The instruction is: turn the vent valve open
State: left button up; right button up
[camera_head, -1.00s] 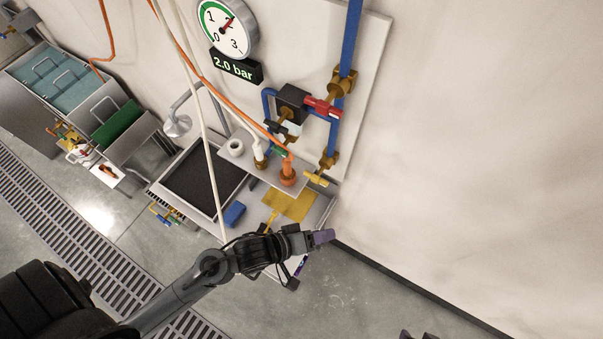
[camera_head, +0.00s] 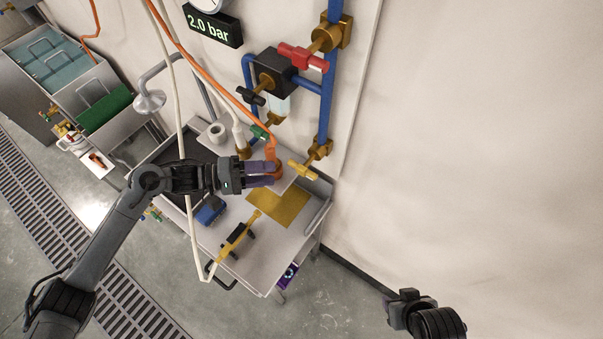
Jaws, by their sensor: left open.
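Several valves show on the wall pipework, and no label tells which one is the vent valve. A red-handled valve (camera_head: 303,58) sits on the blue pipe. A black-handled valve (camera_head: 250,96) is below the black block. A green-handled valve (camera_head: 260,132) is by the orange hose end. A yellow-handled valve (camera_head: 303,170) is at the pipe's lower end. My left gripper (camera_head: 268,174) is open, its purple fingers beside or over the orange hose fitting (camera_head: 271,152), left of the yellow handle. Contact cannot be judged. My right gripper (camera_head: 397,305) is at the lower right, away from the valves.
A white hose (camera_head: 187,200) hangs by my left arm. A display (camera_head: 212,27) reads 2.0 bar. The wall at right is clear.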

aim_at(306, 169)
pick_arm(q)
jog(key=p+x, duration=0.1)
jog(key=x, duration=0.9)
jog(key=shift+w+d, duration=0.1)
jog(key=shift+d, duration=0.25)
grip_shut()
